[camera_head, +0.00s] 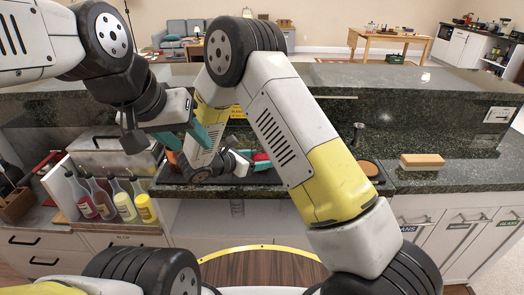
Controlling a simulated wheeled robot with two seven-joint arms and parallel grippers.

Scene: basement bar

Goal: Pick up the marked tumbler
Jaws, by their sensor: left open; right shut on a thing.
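My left gripper (197,139) hangs over the left part of the dark bar well, its teal fingers open, with nothing seen between them. My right arm arches over the counter, and its gripper (257,162) is low in the bar well, pointing right. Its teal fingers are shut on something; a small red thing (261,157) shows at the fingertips. I cannot tell whether it is the tumbler, and no mark can be made out. My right forearm and wrist hide much of the well.
Several bottles (103,197) with pourers stand at the left beside a metal box (110,145). A raised granite ledge (400,108) runs behind the well. A tan block (422,161) lies on the right counter (455,176), which is otherwise mostly clear.

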